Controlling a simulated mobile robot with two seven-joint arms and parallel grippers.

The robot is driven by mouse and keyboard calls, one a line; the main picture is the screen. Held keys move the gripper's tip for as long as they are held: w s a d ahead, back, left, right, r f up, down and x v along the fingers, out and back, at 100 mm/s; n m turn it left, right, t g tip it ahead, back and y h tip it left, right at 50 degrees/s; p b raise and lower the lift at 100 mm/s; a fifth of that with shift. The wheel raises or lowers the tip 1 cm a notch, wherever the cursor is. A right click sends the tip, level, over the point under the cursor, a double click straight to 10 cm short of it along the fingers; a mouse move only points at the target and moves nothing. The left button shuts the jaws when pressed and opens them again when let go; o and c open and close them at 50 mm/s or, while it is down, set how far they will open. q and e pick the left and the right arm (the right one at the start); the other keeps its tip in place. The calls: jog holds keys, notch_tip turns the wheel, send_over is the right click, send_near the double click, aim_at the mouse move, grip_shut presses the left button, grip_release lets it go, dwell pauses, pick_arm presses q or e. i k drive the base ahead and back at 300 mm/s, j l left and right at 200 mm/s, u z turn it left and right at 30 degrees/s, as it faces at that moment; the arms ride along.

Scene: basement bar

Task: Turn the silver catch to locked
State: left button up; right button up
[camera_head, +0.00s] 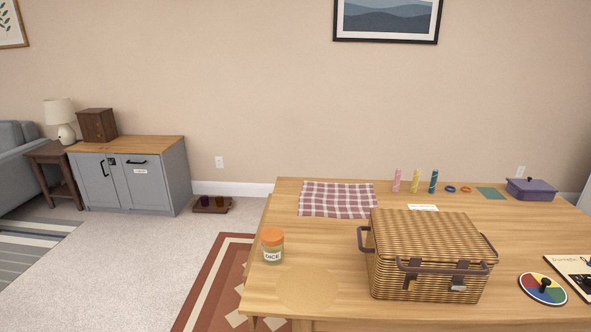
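A woven wicker basket (424,240) with a closed lid stands on the wooden table at the right. A small silver catch (457,286) shows on the lower right of its front face. It is too small to tell which way it is turned. A dark strap or clasp (412,275) sits to its left, and a brown handle (440,268) crosses the front. The grey cabinet (147,185) at the far left also has a small dark fitting (112,161) between its doors. Neither of my grippers is in view.
On the wooden table (320,285) are an orange-lidded dice jar (272,245), a checked cloth (338,199), a colour spinner (543,288), a purple lidded box (531,189) and several small upright tubes. The table is bare between jar and basket. A low tray (212,208) lies on the floor.

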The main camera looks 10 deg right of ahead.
aim_at(453, 286)
jog(key=z, duration=1.35)
